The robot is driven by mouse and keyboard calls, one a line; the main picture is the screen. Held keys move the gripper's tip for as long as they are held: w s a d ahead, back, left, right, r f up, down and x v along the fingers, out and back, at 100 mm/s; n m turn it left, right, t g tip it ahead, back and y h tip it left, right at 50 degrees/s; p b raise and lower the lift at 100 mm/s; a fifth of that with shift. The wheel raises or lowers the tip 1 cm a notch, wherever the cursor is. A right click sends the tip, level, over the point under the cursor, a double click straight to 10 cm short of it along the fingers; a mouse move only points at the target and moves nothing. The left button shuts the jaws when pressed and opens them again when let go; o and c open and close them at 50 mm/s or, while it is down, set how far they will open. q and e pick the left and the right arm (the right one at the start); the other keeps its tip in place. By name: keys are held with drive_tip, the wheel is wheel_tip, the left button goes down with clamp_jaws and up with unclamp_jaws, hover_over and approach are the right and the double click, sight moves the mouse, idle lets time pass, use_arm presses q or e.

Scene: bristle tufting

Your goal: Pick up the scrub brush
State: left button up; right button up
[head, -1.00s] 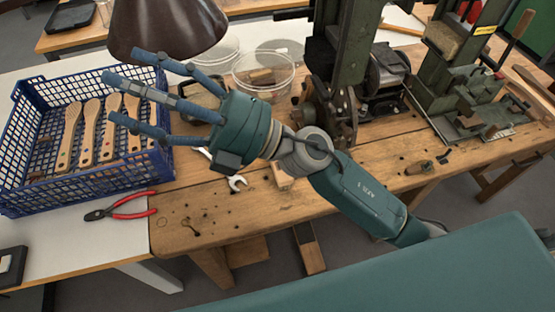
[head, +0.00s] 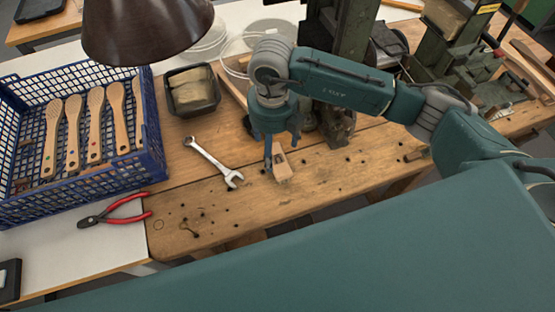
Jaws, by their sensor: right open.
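A short pale wooden piece (head: 284,174), which may be the scrub brush, lies on the wooden workbench near its front edge. I cannot make out bristles on it. My right gripper (head: 279,153) points down over its far end, open, with one finger at its left side. The fingers and the gripper body hide part of the piece, and I cannot tell whether they touch it. Several paddle-shaped wooden brush bodies (head: 96,118) lie in a blue crate (head: 95,193) at the left. My left gripper is not in view.
An open-ended wrench (head: 213,162) lies left of my right gripper. Red-handled pliers (head: 115,210) lie in front of the crate. A dark tub (head: 192,91) stands behind the wrench. Green machines (head: 460,45) stand at the back right. A brown lamp shade (head: 147,28) hangs over the crate.

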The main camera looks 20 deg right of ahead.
sight(274, 160)
drive_tip(key=shift+f, duration=0.75)
drive_tip(key=f+p, duration=0.2)
drive_tip(key=f, duration=0.2)
drive_tip(key=shift+s+f, duration=0.15)
drive_tip(key=shift+s, duration=0.05)
drive_tip(key=shift+f, duration=0.5)
drive_tip(key=shift+w, duration=0.1)
drive_tip(key=c, duration=1.3)
drive_tip(key=shift+r, duration=0.1)
drive_tip(key=shift+c, duration=0.2)
